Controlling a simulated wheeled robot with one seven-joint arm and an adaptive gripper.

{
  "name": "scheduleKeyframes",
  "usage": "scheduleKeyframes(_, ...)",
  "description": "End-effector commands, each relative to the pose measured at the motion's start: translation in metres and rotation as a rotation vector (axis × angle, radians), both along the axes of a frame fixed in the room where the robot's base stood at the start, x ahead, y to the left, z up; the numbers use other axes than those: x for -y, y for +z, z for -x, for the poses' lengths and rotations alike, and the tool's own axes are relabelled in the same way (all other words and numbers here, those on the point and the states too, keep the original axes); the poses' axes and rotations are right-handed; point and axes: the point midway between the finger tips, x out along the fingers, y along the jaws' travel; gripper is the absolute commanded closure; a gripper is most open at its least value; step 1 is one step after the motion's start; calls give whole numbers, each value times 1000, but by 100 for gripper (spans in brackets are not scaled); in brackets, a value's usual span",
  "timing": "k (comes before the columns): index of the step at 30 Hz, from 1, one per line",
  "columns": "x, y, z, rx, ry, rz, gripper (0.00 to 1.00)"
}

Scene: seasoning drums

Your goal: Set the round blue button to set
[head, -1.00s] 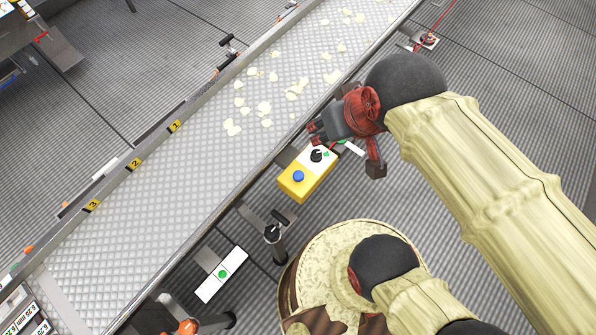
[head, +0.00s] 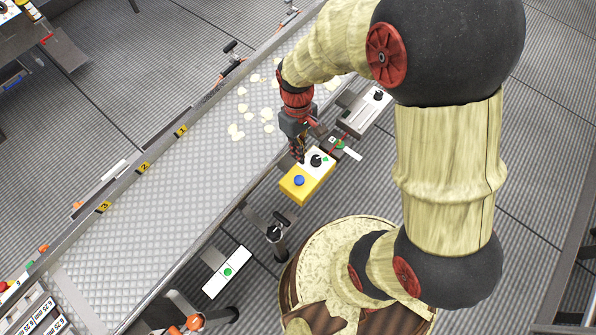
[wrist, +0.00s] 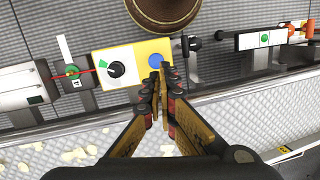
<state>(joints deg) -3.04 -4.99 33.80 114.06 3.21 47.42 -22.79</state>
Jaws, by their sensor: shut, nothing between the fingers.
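The round blue button (head: 299,180) sits on the yellow end of a yellow and white control box (head: 292,191) beside the conveyor. A black knob (head: 316,160) and a green mark are on the white part of the box. The button also shows in the wrist view (wrist: 155,61), just beyond my fingertips. My gripper (head: 298,158) is shut and empty, pointing down close to the button at the box's conveyor side. In the wrist view my gripper (wrist: 161,72) has its fingertips overlapping the button's lower edge. I cannot tell whether they touch it.
The conveyor (head: 190,165) carries pale chips and runs along the box. A grey box with a black knob (head: 365,108) and a green round piece with a white tag (head: 340,143) lie to one side. A white panel with a green button (head: 227,272) lies to the other.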

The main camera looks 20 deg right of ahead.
Motion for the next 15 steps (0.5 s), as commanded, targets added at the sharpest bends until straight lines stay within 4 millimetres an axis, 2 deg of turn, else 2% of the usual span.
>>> scheduleKeyframes(1,-1,5,-12,28,35,-10,100)
scheduleKeyframes(2,-1,6,-15,37,55,-14,100)
scheduleKeyframes(6,-2,6,-16,44,111,-24,100)
scheduleKeyframes(15,-2,7,-16,45,118,-25,100)
